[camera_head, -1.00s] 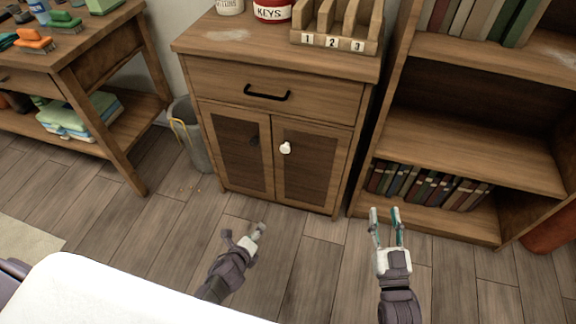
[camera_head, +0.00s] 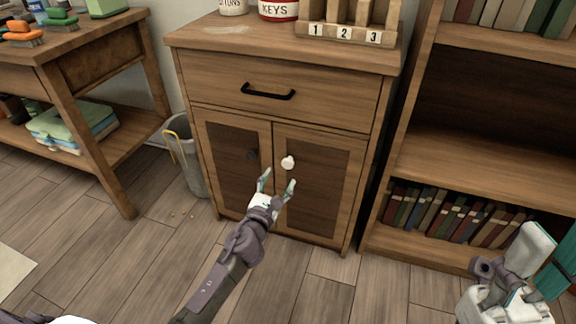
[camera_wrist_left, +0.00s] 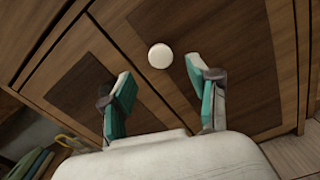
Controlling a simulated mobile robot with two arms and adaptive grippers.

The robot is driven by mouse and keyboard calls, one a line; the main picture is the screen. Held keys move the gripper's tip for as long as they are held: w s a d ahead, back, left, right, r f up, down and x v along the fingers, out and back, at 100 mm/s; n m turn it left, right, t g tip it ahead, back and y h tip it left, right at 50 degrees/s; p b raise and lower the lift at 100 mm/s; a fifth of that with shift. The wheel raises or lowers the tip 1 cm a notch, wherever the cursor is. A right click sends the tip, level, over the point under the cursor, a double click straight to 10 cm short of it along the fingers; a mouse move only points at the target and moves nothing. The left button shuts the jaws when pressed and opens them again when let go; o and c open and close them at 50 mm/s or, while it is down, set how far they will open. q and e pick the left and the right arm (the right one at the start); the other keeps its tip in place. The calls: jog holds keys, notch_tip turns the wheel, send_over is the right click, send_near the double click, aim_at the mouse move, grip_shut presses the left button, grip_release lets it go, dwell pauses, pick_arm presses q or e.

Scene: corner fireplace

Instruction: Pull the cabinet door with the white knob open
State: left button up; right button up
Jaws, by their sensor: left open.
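The wooden cabinet has a right door (camera_head: 311,190) with a round white knob (camera_head: 288,162) near its upper left edge. The door is closed. The left door (camera_head: 234,165) beside it has a dark knob (camera_head: 252,155) and is closed too. My left gripper (camera_head: 278,183) is open and empty, just below the white knob and apart from it. In the left wrist view the white knob (camera_wrist_left: 160,56) lies beyond the gap between the open fingertips (camera_wrist_left: 162,80). My right gripper (camera_head: 543,262) is at the lower right, in front of the bookshelf, with its two fingers apart.
A drawer with a black handle (camera_head: 267,91) is above the doors. A bucket (camera_head: 187,155) stands left of the cabinet, and a bookshelf (camera_head: 480,165) with books stands right. The floor (camera_head: 150,260) in front is mostly clear.

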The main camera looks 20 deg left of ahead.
aim_at(287, 165)
pick_arm(q)
jog(key=w+b, duration=0.1)
jog(key=w, duration=0.6)
jog(key=shift+w+d+b, duration=0.15)
jog(key=shift+w+b, duration=0.25)
jog(key=shift+c, duration=0.4)
grip_shut()
jog(key=shift+f, duration=0.1)
